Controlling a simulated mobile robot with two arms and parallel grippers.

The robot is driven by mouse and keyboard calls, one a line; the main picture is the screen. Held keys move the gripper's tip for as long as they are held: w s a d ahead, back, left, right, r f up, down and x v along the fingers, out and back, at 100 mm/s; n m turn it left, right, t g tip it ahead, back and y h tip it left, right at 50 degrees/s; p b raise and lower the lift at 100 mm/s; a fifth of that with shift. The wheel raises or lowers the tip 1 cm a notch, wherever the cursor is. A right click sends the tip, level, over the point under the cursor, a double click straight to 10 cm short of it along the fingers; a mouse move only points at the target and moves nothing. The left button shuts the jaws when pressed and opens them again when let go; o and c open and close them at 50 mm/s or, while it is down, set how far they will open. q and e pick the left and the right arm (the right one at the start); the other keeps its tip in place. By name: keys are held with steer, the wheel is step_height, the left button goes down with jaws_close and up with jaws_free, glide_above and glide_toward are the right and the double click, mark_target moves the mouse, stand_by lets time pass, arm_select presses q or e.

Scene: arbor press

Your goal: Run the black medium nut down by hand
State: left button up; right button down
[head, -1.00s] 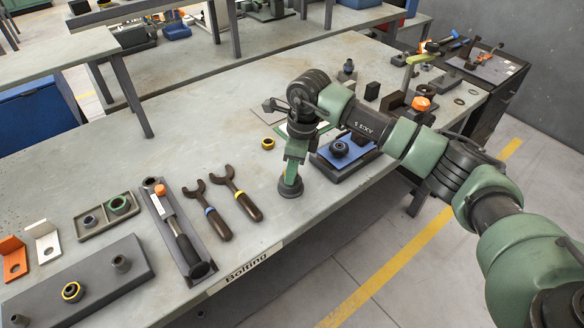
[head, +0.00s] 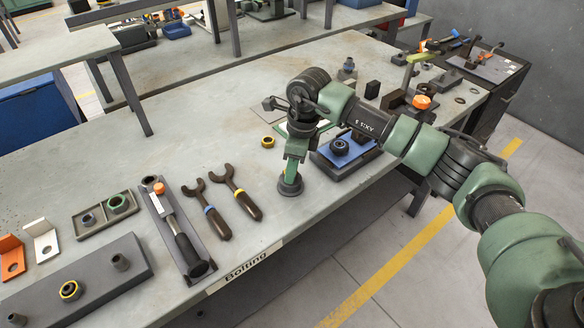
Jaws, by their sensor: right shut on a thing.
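My right gripper (head: 292,176) points down over the bench near its front edge. It is shut on a dark round piece (head: 290,188), which shows as a wide black disc under the fingers. I cannot tell for sure that it is the black medium nut, nor whether it touches the bench. A black round nut-like part (head: 339,147) sits on a blue pad to the right. A dark bar (head: 105,280) at lower left carries a nut with a yellow ring (head: 70,291) and bare posts (head: 120,262). My left gripper is not in view.
Two open-ended wrenches (head: 240,194) and a tool in a long holder (head: 184,240) lie left of my gripper. A tray (head: 96,230) holds a green-ringed nut and a smaller one. A yellow-ringed part (head: 268,142) lies behind. The bench (head: 200,130) is clear at back left.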

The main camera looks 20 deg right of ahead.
steer(key=c, duration=0.9)
jaws_free()
steer(key=r, duration=0.2)
steer(key=r+b, duration=0.1)
steer(key=r, duration=0.1)
steer(key=d+r, duration=0.1)
steer(key=r, duration=0.2)
steer(key=shift+s+b, duration=0.25)
steer(key=shift+b, duration=0.15)
steer(key=shift+w+a+f+t+y, duration=0.15)
steer(key=shift+f+y, duration=0.25)
steer(key=shift+f, duration=0.75)
steer(key=shift+s+a+f+t+y, duration=0.1)
steer(key=shift+f+t+y, duration=0.25)
steer(key=shift+f, duration=0.85)
steer(key=shift+w+a+f+t+y, duration=0.1)
steer(key=shift+f+y, duration=0.35)
steer(key=shift+f, duration=0.7)
